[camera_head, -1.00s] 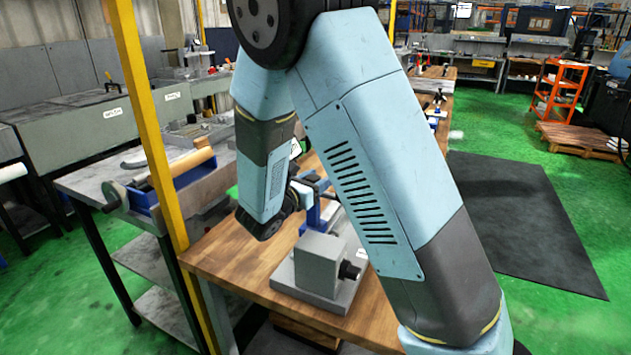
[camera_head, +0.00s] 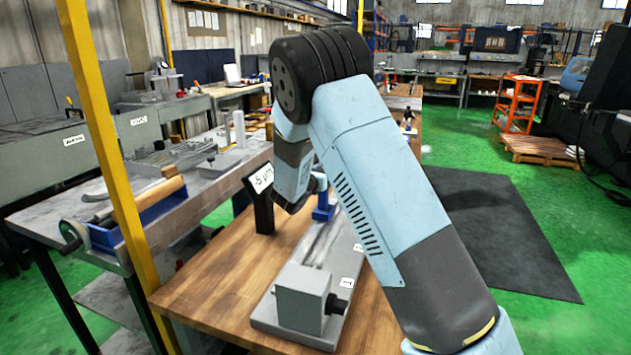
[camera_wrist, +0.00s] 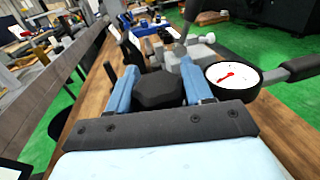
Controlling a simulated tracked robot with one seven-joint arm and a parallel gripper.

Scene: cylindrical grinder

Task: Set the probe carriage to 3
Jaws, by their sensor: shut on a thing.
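The grinder model stands on the wooden bench, with a grey block (camera_head: 302,298) at the near end of its bed. A blue upright part (camera_head: 323,208), perhaps the probe carriage, shows farther along, partly hidden by my arm. In the wrist view, my gripper (camera_wrist: 160,82) has its two blue fingers on either side of a black faceted knob (camera_wrist: 158,91), shut on it. A round dial (camera_wrist: 232,76) with a white face and red needle sits just right of the fingers. Its numbers are too small to read. The head view hides my fingers behind my arm.
A black stand with a white sign (camera_head: 262,183), seemingly reading "-5 µm", stands left of the grinder bed. A yellow post (camera_head: 105,150) rises at the bench's left. A side table (camera_head: 40,215) holds tools. The near-left bench top (camera_head: 215,285) is clear.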

